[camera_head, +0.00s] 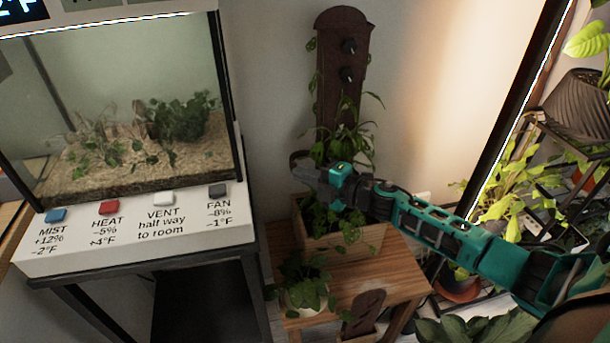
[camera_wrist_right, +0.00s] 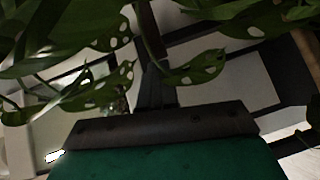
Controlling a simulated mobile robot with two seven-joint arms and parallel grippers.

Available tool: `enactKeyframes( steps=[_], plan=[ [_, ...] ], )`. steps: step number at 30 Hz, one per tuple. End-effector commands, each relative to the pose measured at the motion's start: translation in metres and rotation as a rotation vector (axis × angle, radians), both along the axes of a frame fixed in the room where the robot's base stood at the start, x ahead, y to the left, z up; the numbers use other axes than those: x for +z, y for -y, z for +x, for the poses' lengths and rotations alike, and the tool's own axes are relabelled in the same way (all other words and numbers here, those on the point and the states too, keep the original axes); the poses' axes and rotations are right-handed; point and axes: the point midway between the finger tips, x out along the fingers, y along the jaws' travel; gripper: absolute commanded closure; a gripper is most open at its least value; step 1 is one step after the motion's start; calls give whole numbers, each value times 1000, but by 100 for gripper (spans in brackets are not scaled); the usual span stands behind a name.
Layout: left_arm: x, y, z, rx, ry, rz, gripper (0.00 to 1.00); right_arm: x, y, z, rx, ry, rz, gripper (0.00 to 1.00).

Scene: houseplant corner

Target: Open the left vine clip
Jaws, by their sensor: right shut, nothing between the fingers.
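A dark brown upright board (camera_head: 343,100) stands behind a wooden planter box (camera_head: 375,241), with vine stems climbing it. A dark curved piece (camera_head: 299,157) juts out at the board's left side; it may be the left vine clip, but it is too small to tell if it is open. My right gripper (camera_head: 305,173) is shut and empty, just below this piece and in front of the board's lower left; I cannot tell whether they touch. In the right wrist view the shut fingers (camera_wrist_right: 155,92) point up among perforated leaves (camera_wrist_right: 200,68). My left gripper is out of view.
A terrarium (camera_head: 140,120) with labelled buttons stands left. A wooden stool (camera_head: 385,278) carries the planter and a small potted plant (camera_head: 306,292). A plant shelf stands right; bare wall (camera_head: 265,90) lies left of the board.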

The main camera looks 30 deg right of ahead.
Motion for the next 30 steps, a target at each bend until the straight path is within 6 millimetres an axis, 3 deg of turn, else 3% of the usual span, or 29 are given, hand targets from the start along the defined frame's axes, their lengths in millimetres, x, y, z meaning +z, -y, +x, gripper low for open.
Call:
enactKeyframes(
  steps=[12,30],
  plan=[
    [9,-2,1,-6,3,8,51,1,-17,28,0,1,0,100],
    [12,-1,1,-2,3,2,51,3,-18,28,0,0,0,100]
  ],
)
